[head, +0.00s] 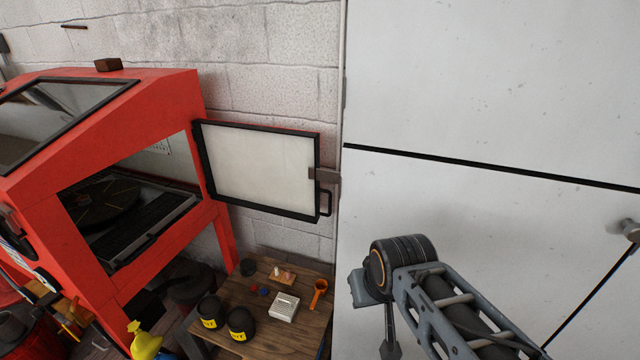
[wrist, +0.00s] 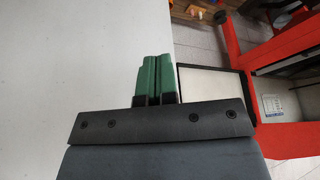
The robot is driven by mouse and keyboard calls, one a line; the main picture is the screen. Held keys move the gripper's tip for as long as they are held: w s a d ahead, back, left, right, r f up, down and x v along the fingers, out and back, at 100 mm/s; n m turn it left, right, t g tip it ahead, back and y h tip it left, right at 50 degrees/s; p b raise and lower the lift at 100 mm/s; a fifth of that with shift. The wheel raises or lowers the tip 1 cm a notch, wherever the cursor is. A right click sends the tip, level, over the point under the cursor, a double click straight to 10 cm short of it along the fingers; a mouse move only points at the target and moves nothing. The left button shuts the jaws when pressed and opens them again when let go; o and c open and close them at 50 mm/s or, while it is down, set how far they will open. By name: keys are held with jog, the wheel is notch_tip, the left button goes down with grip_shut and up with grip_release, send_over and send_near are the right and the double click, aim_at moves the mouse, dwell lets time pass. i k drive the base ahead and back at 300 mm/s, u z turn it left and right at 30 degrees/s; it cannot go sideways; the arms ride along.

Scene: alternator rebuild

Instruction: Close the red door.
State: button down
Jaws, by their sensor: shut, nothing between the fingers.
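The red door (head: 260,168) stands wide open on the right side of the red cabinet (head: 160,100). Its pale inner panel and black frame face me, and a strip of red shows along its top edge. A latch and a dark handle (head: 326,203) are at its free right edge. In the wrist view, the door's pale panel (wrist: 208,88) is just right of my gripper (wrist: 153,62), whose green fingers are shut together and empty. The cabinet's red frame (wrist: 238,50) is farther right. In the head view my arm is right of the door, apart from it.
A wooden table (head: 285,330) below the door holds two black pots (head: 241,322), a white box (head: 284,307), an orange scoop (head: 318,292) and small parts. A large white cabinet (head: 490,90) stands at right. The cabinet opening (head: 130,205) shows a dark turntable and grate.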

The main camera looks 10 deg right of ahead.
aim_at(271, 170)
jog(key=u, duration=0.2)
jog(key=k, duration=0.95)
jog(key=u, duration=1.7)
jog(key=i, duration=0.95)
jog(key=z, duration=0.55)
jog(key=i, duration=0.65)
jog(key=z, duration=1.05)
jog(key=i, duration=0.35)
jog(key=z, duration=0.45)
